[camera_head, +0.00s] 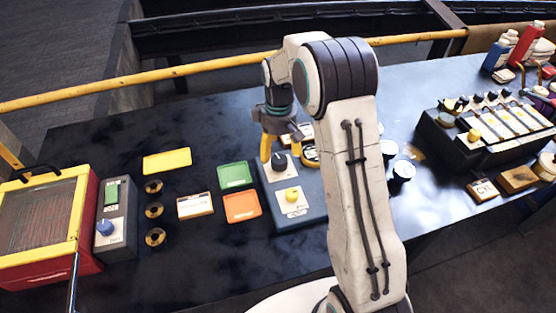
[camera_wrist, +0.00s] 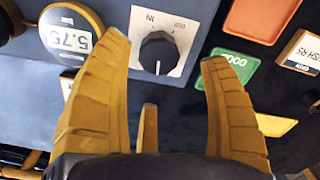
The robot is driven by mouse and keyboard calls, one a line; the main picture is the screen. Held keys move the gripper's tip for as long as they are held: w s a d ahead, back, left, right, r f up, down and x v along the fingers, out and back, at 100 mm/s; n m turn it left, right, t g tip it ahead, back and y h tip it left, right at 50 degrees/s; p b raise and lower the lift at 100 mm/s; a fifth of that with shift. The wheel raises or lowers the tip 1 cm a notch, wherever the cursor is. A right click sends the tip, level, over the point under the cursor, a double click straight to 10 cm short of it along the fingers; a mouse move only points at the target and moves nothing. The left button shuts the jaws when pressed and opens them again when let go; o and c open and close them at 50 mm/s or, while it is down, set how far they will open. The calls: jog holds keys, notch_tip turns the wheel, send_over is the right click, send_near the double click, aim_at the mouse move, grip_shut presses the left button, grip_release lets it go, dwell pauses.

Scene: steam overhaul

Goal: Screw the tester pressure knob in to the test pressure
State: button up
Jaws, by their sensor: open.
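The tester is a blue-grey box (camera_head: 312,212) near the middle of the bench. Its black pressure knob (camera_head: 280,161) sits on a pale plate at the far end, with a white pointer line in the wrist view (camera_wrist: 158,53). A yellow knob (camera_head: 292,195) is on the nearer plate. A round yellow-rimmed gauge (camera_wrist: 72,33) beside the black knob reads 5.75 bar. My gripper (camera_head: 281,157) points down over the black knob. Its yellow fingers are open and appear on either side of the knob in the wrist view (camera_wrist: 165,47). Contact cannot be told.
Green (camera_head: 235,175) and orange (camera_head: 241,206) trays lie left of the tester. A white label card (camera_head: 195,205) and brass rings (camera_head: 154,210) are further left. A red-yellow case (camera_head: 45,225) stands at far left. A valve rack (camera_head: 490,125) stands right.

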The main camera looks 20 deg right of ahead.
aim_at(279, 158)
jog(key=shift+f+p, duration=0.3)
jog(key=shift+f, duration=2.4)
jog(key=shift+c, duration=0.2)
jog(key=c, duration=1.2)
jog(key=shift+o, duration=0.2)
jog(key=shift+m+b, duration=0.4)
jog(key=shift+m, duration=0.3)
jog(key=o, duration=1.2)
